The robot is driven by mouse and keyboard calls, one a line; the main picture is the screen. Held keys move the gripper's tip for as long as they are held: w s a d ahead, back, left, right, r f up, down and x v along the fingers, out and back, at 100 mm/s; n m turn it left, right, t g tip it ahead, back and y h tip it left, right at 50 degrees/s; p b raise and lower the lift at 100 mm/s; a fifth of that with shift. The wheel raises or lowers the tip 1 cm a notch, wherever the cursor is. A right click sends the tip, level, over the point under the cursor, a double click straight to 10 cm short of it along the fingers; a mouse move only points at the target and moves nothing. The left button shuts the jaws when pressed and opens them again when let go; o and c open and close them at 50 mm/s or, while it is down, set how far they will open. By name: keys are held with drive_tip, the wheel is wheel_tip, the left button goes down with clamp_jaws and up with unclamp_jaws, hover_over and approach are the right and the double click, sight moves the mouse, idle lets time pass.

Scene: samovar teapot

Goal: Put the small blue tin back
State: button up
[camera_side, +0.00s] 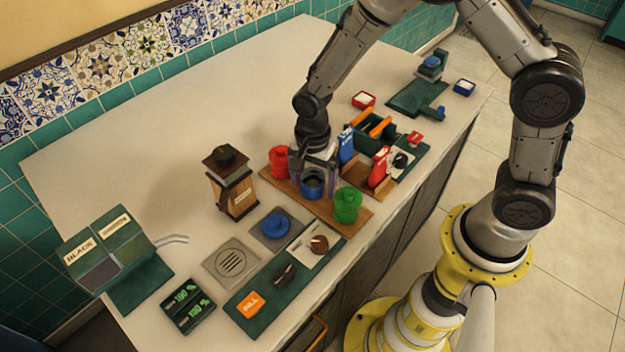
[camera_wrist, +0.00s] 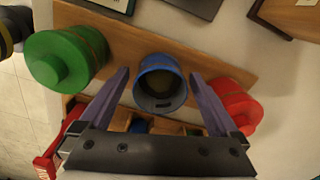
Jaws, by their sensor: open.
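The small blue tin (camera_side: 312,188) stands upright on the wooden board (camera_side: 358,221), between a red tin (camera_side: 279,160) and a green tin (camera_side: 347,204). In the wrist view the blue tin (camera_wrist: 150,95) has no lid on, and I look into its dark inside. My gripper (camera_side: 317,170) is directly above and around it, pointing down. In the wrist view the gripper (camera_wrist: 160,76) is open, one finger on each side of the tin, with visible gaps. A blue lid-like round piece (camera_side: 276,224) with a knob lies on a grey square plate.
The red tin (camera_wrist: 232,100) and green tin (camera_wrist: 68,58) stand close outside the fingers. Blue and red packets (camera_side: 379,167) stand in a wooden holder behind. A wooden grinder-like box (camera_side: 232,185) stands to the left. The counter at the upper left is clear.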

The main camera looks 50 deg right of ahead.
drive_tip(key=shift+r, duration=0.15)
wheel_tip(320, 180, up, 11)
drive_tip(key=s+d+r+n+t, duration=0.1)
drive_tip(key=s+d+r+n, duration=0.15)
drive_tip(key=s+r, duration=0.2)
drive_tip(key=s+d+r+n+t, duration=0.2)
drive_tip(key=s+r+n, duration=0.15)
drive_tip(key=r, duration=0.25)
drive_tip(key=s+d+r+n+t, duration=0.1)
drive_tip(key=s+d+n, duration=0.1)
drive_tip(key=s+n, duration=0.2)
drive_tip(key=s+d+r+n+t, duration=0.1)
drive_tip(key=s+d+r+n, duration=0.1)
drive_tip(key=s+n, duration=0.3)
drive_tip(key=s, duration=0.2)
drive_tip(key=shift+s+t, duration=0.3)
